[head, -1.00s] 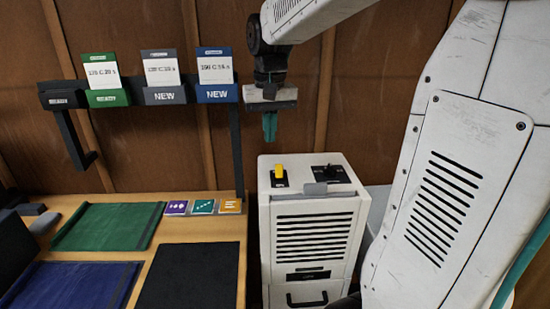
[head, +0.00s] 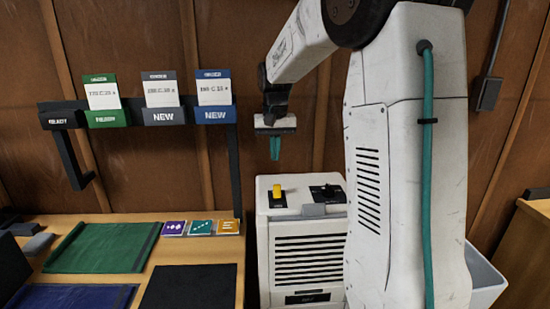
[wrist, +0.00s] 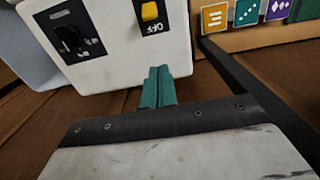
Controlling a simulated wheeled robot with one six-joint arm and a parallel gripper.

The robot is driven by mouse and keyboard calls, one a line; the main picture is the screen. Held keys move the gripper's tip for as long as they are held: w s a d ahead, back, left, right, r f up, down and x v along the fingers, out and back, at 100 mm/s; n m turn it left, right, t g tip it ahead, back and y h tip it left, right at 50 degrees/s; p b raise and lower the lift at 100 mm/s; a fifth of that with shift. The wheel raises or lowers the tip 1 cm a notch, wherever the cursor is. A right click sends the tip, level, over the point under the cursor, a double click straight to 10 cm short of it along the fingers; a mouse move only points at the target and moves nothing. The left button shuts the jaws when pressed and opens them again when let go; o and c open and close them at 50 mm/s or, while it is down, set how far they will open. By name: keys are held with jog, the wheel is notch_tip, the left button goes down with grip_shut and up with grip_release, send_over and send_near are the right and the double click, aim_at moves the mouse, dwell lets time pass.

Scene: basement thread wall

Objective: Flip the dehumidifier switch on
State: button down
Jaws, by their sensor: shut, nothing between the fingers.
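The dehumidifier (head: 302,230) is a white box with a slatted front, standing right of the bench. Its yellow switch (head: 278,191) sits on a black plate on the top, at the left; it also shows in the wrist view (wrist: 150,11), beside a lettered label. A black dial (head: 326,192) is on the top to the right of the switch. My gripper (head: 275,155) points down with its teal fingers together and empty. It is above the dehumidifier's top, apart from the switch. In the wrist view the fingertips (wrist: 159,72) overlap the edge of the white top, below the switch.
A wooden bench (head: 140,285) at left holds a green mat (head: 103,247), a black mat (head: 190,287) and small purple, teal and orange cards (head: 201,227). A dark rack (head: 236,165) with labelled holders stands behind it. A grey bin (head: 484,275) is at right.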

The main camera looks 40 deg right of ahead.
aim_at(277, 192)
notch_tip(277, 192, down, 8)
jog(key=shift+s+r, duration=0.1)
jog(key=shift+r, duration=0.1)
jog(key=shift+s+a+f, duration=0.2)
jog(key=shift+s+a+r, duration=0.35)
jog(key=shift+s+a, duration=0.1)
jog(key=shift+s, duration=0.25)
jog(key=shift+s+a+r, duration=0.3)
jog(key=shift+s+a, duration=0.15)
jog(key=shift+s, duration=0.2)
jog(key=shift+d, duration=0.1)
